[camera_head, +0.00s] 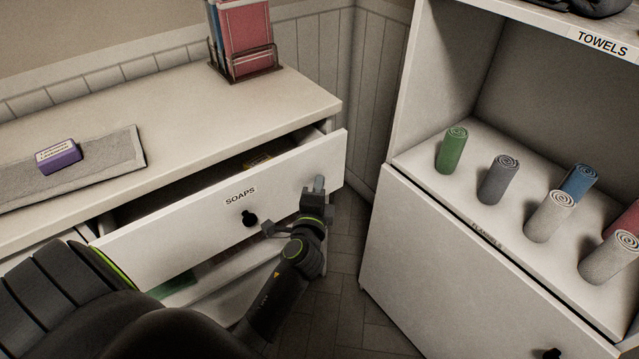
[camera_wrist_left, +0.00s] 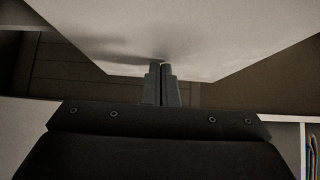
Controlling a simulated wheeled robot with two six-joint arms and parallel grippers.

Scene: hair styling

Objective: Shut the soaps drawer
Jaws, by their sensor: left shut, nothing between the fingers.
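The soaps drawer (camera_head: 172,222), with a white front labelled SOAPS and a dark round knob (camera_head: 250,218), is pulled partway out of the white cabinet in the head view. A yellowish item (camera_head: 257,160) shows inside it; the rest of its inside is dark. My left gripper (camera_head: 318,186) is at the right part of the drawer front, right of the knob. Its fingers (camera_wrist_left: 161,82) are together and empty in the left wrist view, before a pale surface. I cannot tell whether they touch the front. My right gripper is not in view.
A purple soap box (camera_head: 60,157) lies on a grey mat (camera_head: 110,158) on the cabinet top. A holder with magazines (camera_head: 245,45) stands at the back. A towel shelf (camera_head: 425,158) with several rolled towels stands at the right. Floor (camera_head: 343,285) shows between the cabinets.

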